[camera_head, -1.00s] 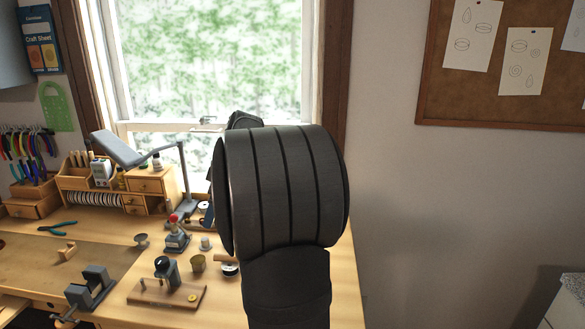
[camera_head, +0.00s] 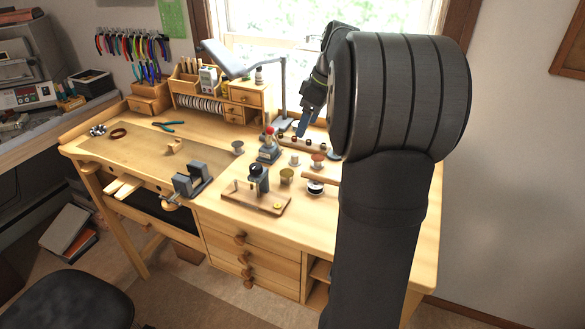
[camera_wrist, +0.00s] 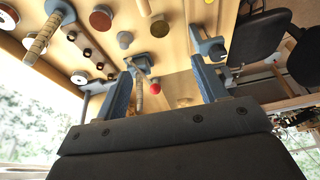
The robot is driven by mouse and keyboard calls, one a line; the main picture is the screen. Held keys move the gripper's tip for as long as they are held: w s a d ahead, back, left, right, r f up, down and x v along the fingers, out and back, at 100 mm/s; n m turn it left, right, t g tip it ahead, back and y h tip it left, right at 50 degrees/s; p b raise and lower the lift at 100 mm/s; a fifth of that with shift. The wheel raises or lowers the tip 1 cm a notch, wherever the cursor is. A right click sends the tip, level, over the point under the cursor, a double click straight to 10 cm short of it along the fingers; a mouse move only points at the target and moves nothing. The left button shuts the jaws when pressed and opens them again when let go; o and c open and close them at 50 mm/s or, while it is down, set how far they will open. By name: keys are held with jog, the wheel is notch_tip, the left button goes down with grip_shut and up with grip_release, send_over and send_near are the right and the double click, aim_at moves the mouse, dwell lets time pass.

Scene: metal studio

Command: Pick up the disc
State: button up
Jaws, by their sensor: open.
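Several round things could be the disc; I cannot tell which is meant. In the head view, a small yellow disc (camera_head: 277,206) lies on a wooden board (camera_head: 240,199), a dark, pale-centred round piece (camera_head: 315,188) lies to its right, and a reddish-brown round piece (camera_head: 318,157) stands farther back. My gripper (camera_head: 302,128) is over the back right of the bench, left of my arm. In the wrist view its blue fingers (camera_wrist: 164,63) are spread apart with nothing held between them.
A red-topped stand (camera_head: 268,147) and an olive cup (camera_head: 287,175) stand nearby. A grey vise (camera_head: 193,180) sits at the bench's front edge. A lamp (camera_head: 228,60) and wooden drawers (camera_head: 248,95) stand behind. The bench's left part is mostly clear.

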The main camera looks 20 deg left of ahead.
jog(key=a+r+m+h, duration=0.1)
jog(key=a+h, duration=0.2)
jog(key=a, duration=0.3)
send_over(286, 172)
jog(key=shift+h, duration=0.3)
jog(key=f, duration=1.1)
jog(key=shift+d+f, duration=0.25)
jog(key=shift+d, duration=0.1)
jog(key=shift+a+f, duration=0.15)
jog(key=shift+f, duration=1.2)
jog(key=shift+a+f, duration=0.1)
jog(key=shift+f, duration=1.2)
jog(key=shift+f, duration=0.25)
jog(key=shift+c, duration=0.3)
jog(key=c, duration=1)
